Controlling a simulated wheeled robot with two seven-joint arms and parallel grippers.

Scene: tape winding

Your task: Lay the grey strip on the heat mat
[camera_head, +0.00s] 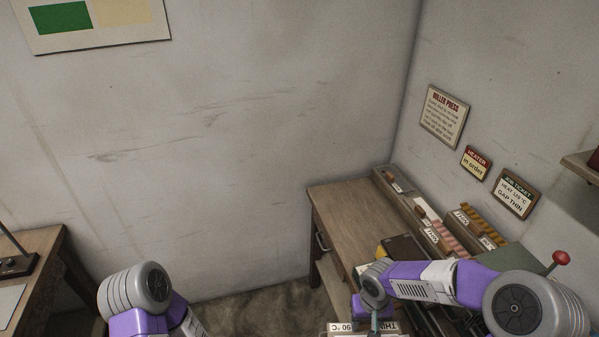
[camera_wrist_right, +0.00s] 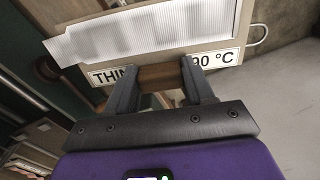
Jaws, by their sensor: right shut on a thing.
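My right gripper (camera_wrist_right: 160,72) is shut on the brown wooden handle (camera_wrist_right: 158,79) of a shallow tray (camera_wrist_right: 225,49) in the right wrist view. The tray's front label reads "THIN" and "90 °C", partly covered by a finger. A pale grey ribbed strip (camera_wrist_right: 150,30) lies over the tray and sticks out past its left end. In the head view the tray's label (camera_head: 340,328) shows at the bottom edge, below my right gripper (camera_head: 372,314). I cannot clearly make out the heat mat. My left arm shows at lower left, but its gripper is out of frame.
A wooden bench (camera_head: 345,215) stands along the right wall, its near left top clear. Bins of coloured strips (camera_head: 455,232) line its back. A red-knobbed lever (camera_head: 560,258) rises at right. A second desk (camera_head: 40,245) stands at far left. Bare floor lies between.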

